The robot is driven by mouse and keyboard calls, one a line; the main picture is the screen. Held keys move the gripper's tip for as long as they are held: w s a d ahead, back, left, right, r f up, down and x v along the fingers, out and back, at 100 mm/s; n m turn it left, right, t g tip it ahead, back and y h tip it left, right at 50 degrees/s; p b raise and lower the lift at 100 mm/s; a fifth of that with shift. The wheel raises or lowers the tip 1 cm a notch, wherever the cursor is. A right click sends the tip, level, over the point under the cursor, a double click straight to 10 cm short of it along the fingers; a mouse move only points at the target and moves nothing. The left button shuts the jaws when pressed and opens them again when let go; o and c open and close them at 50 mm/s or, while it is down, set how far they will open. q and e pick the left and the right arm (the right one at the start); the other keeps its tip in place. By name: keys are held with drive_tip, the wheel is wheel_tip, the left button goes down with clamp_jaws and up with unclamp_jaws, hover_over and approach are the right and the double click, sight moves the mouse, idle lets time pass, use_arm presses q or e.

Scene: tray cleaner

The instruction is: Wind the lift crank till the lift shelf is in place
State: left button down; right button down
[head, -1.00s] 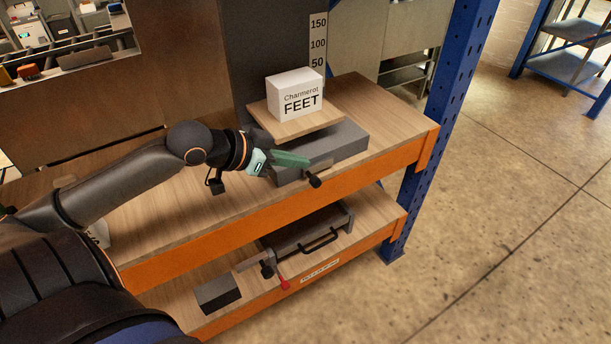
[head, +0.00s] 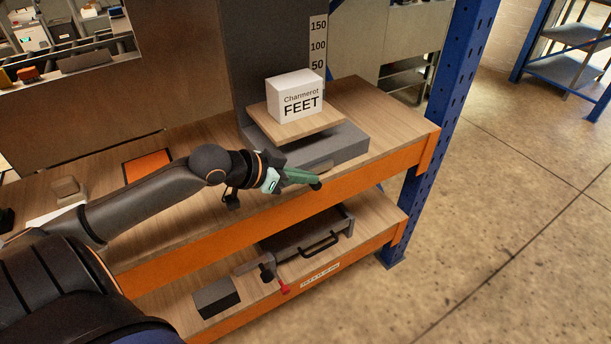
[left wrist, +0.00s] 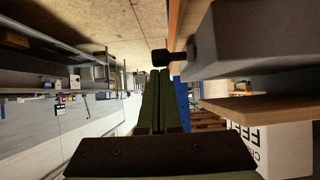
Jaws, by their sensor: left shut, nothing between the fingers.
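The lift shelf (head: 300,130) is a wooden plate above a grey lift base (head: 348,146), and it carries a white box (head: 296,97) marked "Charmerot FEET". The lift crank's dark knob (head: 316,186) sticks out in front of the base, partly hidden by my fingers. My left gripper (head: 318,179) is shut and empty, its green fingertips at the knob. In the left wrist view the shut fingers (left wrist: 161,75) point at the crank knob (left wrist: 162,58), which shows just beyond their tips. I cannot tell whether they touch. My right gripper is not in view.
A scale (head: 318,45) marked 50, 100 and 150 is on the grey column (head: 268,45) behind the shelf. A blue post (head: 455,90) stands at the right. The lower shelf holds a grey device with a black handle (head: 320,246). An orange patch (head: 147,165) lies behind my left arm.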

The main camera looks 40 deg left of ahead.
use_arm(q)
drive_tip(key=shift+s+f+t, duration=0.1)
drive_tip(key=shift+f+t, duration=0.2)
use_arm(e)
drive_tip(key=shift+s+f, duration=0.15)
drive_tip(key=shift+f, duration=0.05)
use_arm(q)
drive_tip(key=shift+s+a+f+h, duration=0.1)
drive_tip(key=shift+f+h, duration=0.15)
drive_tip(key=shift+h, duration=0.05)
drive_tip(key=shift+s+a+f+t+p, duration=0.1)
drive_tip(key=shift+f+t+p, duration=0.1)
drive_tip(key=shift+f, duration=0.5)
drive_tip(key=shift+s+f+t+p, duration=0.1)
drive_tip(key=shift+f+p, duration=0.05)
drive_tip(key=shift+f, duration=0.5)
wheel_tip(320, 180, down, 2)
drive_tip(key=shift+w, duration=0.15)
drive_tip(key=shift+w+f+p, duration=0.15)
drive_tip(key=shift+f+p, duration=0.15)
drive_tip(key=shift+f, duration=0.3)
drive_tip(key=shift+w+d+f, duration=0.1)
drive_tip(key=shift+d+f, duration=0.1)
drive_tip(key=shift+f, duration=0.05)
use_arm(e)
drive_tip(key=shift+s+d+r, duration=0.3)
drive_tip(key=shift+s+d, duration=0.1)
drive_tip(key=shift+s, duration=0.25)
